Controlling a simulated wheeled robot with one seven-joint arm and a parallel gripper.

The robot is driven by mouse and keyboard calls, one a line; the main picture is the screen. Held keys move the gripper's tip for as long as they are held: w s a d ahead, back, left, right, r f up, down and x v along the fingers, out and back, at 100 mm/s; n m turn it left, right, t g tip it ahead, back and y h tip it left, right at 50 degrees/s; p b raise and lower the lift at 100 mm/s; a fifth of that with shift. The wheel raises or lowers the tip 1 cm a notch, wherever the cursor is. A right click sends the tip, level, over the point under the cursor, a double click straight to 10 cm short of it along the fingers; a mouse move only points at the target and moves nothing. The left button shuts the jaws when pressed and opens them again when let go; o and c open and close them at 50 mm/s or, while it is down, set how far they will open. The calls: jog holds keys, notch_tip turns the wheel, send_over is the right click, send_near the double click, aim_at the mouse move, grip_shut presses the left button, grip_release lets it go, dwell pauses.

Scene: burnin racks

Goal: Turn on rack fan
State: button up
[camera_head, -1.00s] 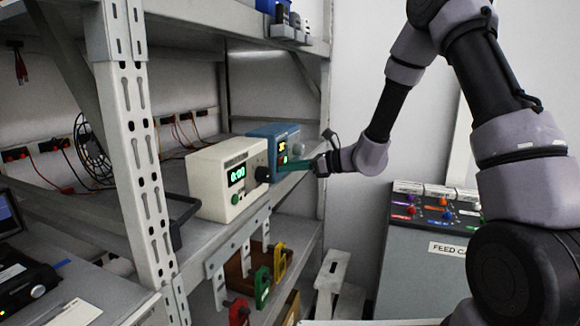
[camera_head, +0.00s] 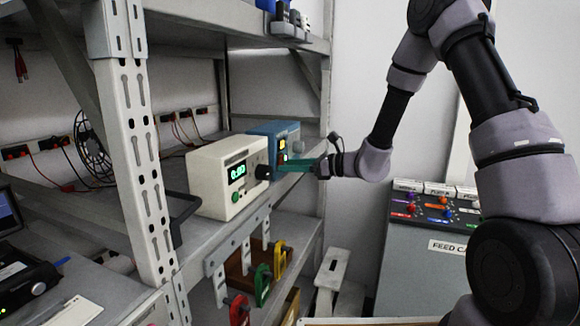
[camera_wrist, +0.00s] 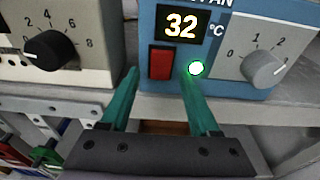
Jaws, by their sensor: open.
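The blue fan control box (camera_head: 272,129) stands on the middle shelf. In the wrist view its front (camera_wrist: 222,84) carries part of a label reading "FAN", a display (camera_wrist: 181,24) showing 32 °C, a red rocker switch (camera_wrist: 161,62), a lit white-green round light (camera_wrist: 196,68) and a grey dial (camera_wrist: 263,69) numbered from 0. My gripper (camera_head: 285,163) is close in front of this box. The wrist view shows my gripper (camera_wrist: 162,76) open and empty, its two green fingers apart, with the red switch between and just beyond their tips. Contact cannot be told.
A cream box (camera_head: 222,180) with a green display and black knob (camera_wrist: 50,50) stands close to the left. Coloured clamps (camera_head: 262,284) hang below the shelf edge. A rack upright (camera_head: 135,140) is left; a grey feed cabinet (camera_head: 425,255) is right. A black wire-guarded round object (camera_head: 92,158) sits behind.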

jog(key=v, duration=1)
jog(key=shift+d, duration=0.15)
jog(key=shift+s, duration=0.1)
jog(key=s+d+r+n+g+h, duration=0.1)
jog(key=s+r+n+g+h, duration=0.15)
jog(key=s+r+n, duration=0.35)
jog(key=s+d+r+n+g+h, duration=0.25)
jog(key=s+n, duration=0.25)
jog(key=s, duration=0.3)
jog(key=s+d+r+n+t+h, duration=0.6)
jog(key=s+d+r+h, duration=0.2)
jog(key=d, duration=0.5)
jog(key=shift+s+r+n+t, duration=0.3)
jog(key=shift+s+r+n, duration=0.1)
jog(key=shift+s+r, duration=0.15)
jog(key=shift+d, duration=0.15)
